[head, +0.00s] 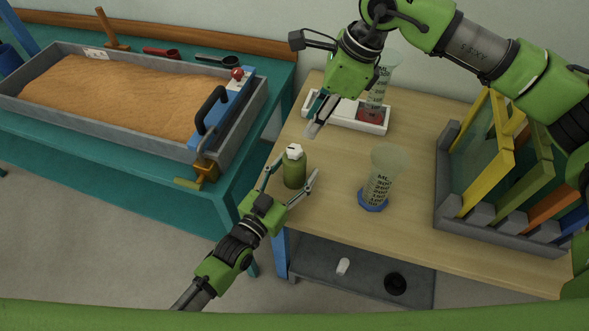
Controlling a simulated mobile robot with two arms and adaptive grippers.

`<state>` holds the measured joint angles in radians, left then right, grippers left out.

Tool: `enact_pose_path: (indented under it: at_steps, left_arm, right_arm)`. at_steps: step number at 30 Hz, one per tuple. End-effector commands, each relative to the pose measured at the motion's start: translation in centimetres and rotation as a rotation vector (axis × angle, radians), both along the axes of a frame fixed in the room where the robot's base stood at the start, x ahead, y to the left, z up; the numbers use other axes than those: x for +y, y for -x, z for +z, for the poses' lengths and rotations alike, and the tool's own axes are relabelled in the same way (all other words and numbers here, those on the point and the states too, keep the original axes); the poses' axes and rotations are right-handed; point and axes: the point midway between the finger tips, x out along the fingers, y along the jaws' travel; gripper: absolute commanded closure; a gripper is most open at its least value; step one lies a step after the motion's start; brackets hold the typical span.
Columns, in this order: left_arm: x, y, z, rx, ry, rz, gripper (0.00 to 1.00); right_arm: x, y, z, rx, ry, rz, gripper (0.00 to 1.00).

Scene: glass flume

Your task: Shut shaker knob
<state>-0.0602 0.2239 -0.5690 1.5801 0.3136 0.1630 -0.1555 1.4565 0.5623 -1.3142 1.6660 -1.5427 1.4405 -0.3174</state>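The shaker (294,174) is a green bottle with a pale, many-sided knob (294,151) on top. It stands upright at the left edge of the wooden table. My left gripper (296,172) reaches in from below, with one finger on each side of the shaker. A gap shows between the right finger and the bottle, so it looks open around it. My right gripper (312,120) hangs above and behind the shaker, pointing down, apart from the knob. Its fingers look parted and empty. Any fine marks on the knob are too small to tell.
A measuring cone on a blue base (372,204) stands right of the shaker. A white tray (347,119) with another cone (381,85) lies behind. A grey rack (470,228) with coloured frames stands right. A sand flume (228,150) is on the teal table at left.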

Motion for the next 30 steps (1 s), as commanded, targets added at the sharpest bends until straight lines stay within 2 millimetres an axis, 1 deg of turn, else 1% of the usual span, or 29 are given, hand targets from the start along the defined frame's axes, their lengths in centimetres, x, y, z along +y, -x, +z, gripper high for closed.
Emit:
enact_pose_path:
  at_steps: [2,5,6,7,8,9,10,11,12,17,20,30]
  left_arm:
    - [0.0,0.0,0.0,0.0,0.0,0.0,0.41]
    - [0.0,0.0,0.0,0.001,0.001,0.0,0.65]
    - [0.0,0.0,0.0,0.001,0.001,0.0,0.75]
    - [0.0,0.0,0.0,0.001,0.001,0.0,0.83]
    - [0.0,0.0,0.0,0.001,0.001,0.0,0.87]
    - [0.0,0.0,0.0,0.001,0.001,0.0,0.87]
    - [0.0,0.0,0.0,0.001,0.001,0.0,0.87]
    - [0.0,0.0,0.0,0.001,0.001,0.0,0.87]
    - [0.0,0.0,0.0,0.001,0.001,0.0,0.87]
    - [0.0,0.0,0.0,0.001,0.001,0.0,0.87]
    - [0.0,0.0,0.0,0.0,0.001,0.0,0.87]
    - [0.0,0.0,0.0,0.0,0.001,0.0,0.87]
  right_arm:
    - [0.0,0.0,0.0,0.0,0.0,0.0,0.72]
    - [0.0,0.0,0.0,0.0,0.0,0.0,0.72]
    - [0.0,0.0,0.0,0.0,0.0,0.0,0.72]
    - [0.0,0.0,0.0,0.0,0.0,0.0,0.72]
    - [0.0,0.0,0.0,0.0,0.0,0.0,0.72]
    - [0.0,0.0,0.0,0.0,0.0,0.0,0.72]
    - [0.0,0.0,0.0,0.0,0.0,0.0,0.7]
    - [0.0,0.0,0.0,0.0,0.0,0.0,0.62]
    - [0.0,0.0,0.0,0.002,0.001,-0.004,0.59]
    - [0.4,-0.1,0.1,0.034,0.014,-0.076,0.59]
    - [0.8,-0.3,0.4,0.077,0.036,-0.189,0.59]
    - [2.6,-0.7,1.4,0.233,0.148,-0.742,0.59]
